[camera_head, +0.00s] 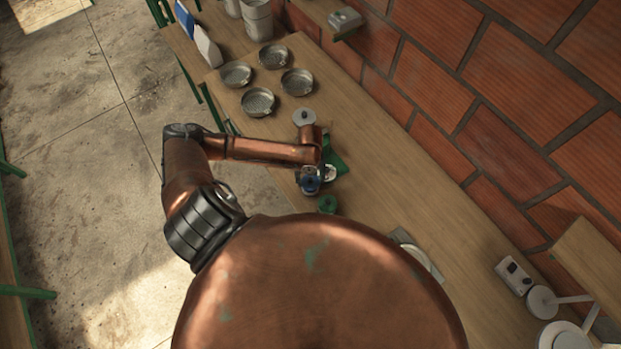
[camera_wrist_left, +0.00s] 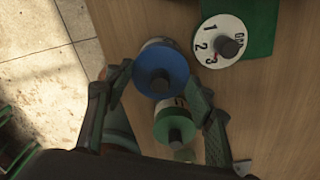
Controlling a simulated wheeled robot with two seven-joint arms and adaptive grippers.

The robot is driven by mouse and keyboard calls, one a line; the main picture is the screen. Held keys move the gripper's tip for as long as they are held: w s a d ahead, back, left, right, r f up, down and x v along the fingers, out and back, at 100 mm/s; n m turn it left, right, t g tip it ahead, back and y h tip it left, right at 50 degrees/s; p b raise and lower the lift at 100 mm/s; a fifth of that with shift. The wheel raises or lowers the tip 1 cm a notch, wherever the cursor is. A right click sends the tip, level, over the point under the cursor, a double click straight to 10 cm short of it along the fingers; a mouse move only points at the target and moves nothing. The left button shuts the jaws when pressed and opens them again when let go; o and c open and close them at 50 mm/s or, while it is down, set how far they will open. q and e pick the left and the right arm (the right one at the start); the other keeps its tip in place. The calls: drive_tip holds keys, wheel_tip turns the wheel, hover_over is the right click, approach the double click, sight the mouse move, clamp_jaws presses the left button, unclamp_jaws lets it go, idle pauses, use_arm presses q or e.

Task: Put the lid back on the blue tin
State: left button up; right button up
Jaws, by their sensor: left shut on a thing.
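My left gripper (camera_wrist_left: 160,68) points down at the table and is shut on the round blue lid (camera_wrist_left: 162,72) with a dark knob, one finger at each side. The lid also shows in the head view (camera_head: 311,185). The pale body of the blue tin (camera_wrist_left: 157,43) shows just beyond the lid's rim, largely covered by it. I cannot tell whether the lid is seated on the tin or a little above it. A tin with a green lid (camera_wrist_left: 174,126) stands close by, nearer the palm; its lid shows in the head view (camera_head: 327,203). My right gripper is out of view.
A white dial marked 1, 2, 3 (camera_wrist_left: 212,50) lies on a green base (camera_wrist_left: 258,22) close to the blue lid. Several metal pans (camera_head: 258,101) stand farther along the wooden bench (camera_head: 400,190), near a grey disc with a knob (camera_head: 304,116). A brick wall (camera_head: 480,70) bounds the right.

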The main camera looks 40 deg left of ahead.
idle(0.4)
use_arm(q)
drive_tip(key=o, duration=1)
drive_tip(key=shift+o, duration=0.3)
drive_tip(key=o, duration=0.4)
drive_tip(key=shift+o, duration=0.2)
drive_tip(key=shift+r, duration=0.1)
drive_tip(key=shift+r+p, duration=0.85)
drive_tip(key=shift+p, duration=0.2)
drive_tip(key=shift+r+p, duration=2.6)
drive_tip(key=shift+p, duration=0.25)
